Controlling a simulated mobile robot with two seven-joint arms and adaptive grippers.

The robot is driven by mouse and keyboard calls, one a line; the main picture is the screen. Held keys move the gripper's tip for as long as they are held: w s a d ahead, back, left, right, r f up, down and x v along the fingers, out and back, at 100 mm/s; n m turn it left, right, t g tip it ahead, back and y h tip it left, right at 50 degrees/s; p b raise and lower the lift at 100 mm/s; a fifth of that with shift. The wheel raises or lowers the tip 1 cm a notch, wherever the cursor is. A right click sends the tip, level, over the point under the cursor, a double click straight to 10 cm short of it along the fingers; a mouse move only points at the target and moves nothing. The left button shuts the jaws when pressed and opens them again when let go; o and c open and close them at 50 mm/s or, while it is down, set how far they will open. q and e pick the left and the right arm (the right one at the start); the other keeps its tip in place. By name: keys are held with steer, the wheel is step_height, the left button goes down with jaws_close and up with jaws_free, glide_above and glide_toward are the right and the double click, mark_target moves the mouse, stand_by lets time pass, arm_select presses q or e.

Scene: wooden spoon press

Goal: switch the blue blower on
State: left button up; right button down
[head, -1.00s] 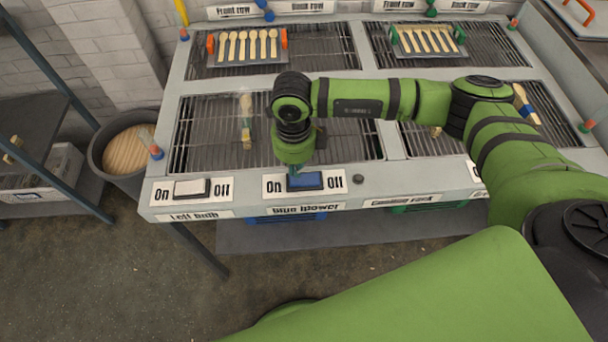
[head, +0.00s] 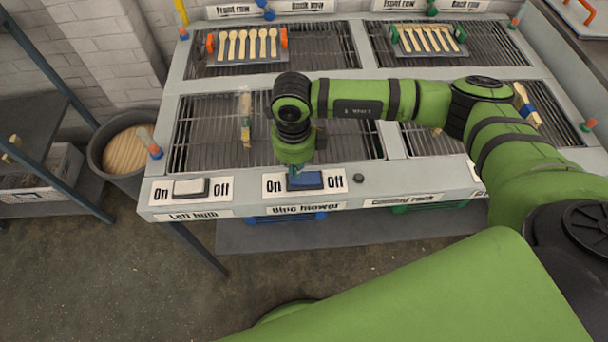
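The blue blower switch (head: 307,181) is a blue rocker on a white plate at the front edge of the bench, with "On" to its left and "Off" to its right. The "Blue blower" label (head: 306,208) is below it. My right gripper (head: 294,171) points down at the left, "On" side of the rocker. Its fingers are mostly hidden under the green wrist, so I cannot tell whether they are open or touching the rocker. My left gripper is not in view.
A white rocker switch (head: 191,188) labelled "Left bulb" is to the left. A small dark knob (head: 359,179) is just right of the blue switch. Racks of wooden spoons (head: 247,45) stand on the back grates. A round bin (head: 118,150) stands left of the bench.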

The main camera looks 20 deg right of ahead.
steer(key=shift+f+b, duration=0.9)
steer(key=shift+f, duration=0.1)
steer(key=shift+r, duration=0.15)
steer(key=shift+r+p, duration=1.95)
steer(key=shift+r, duration=1.5)
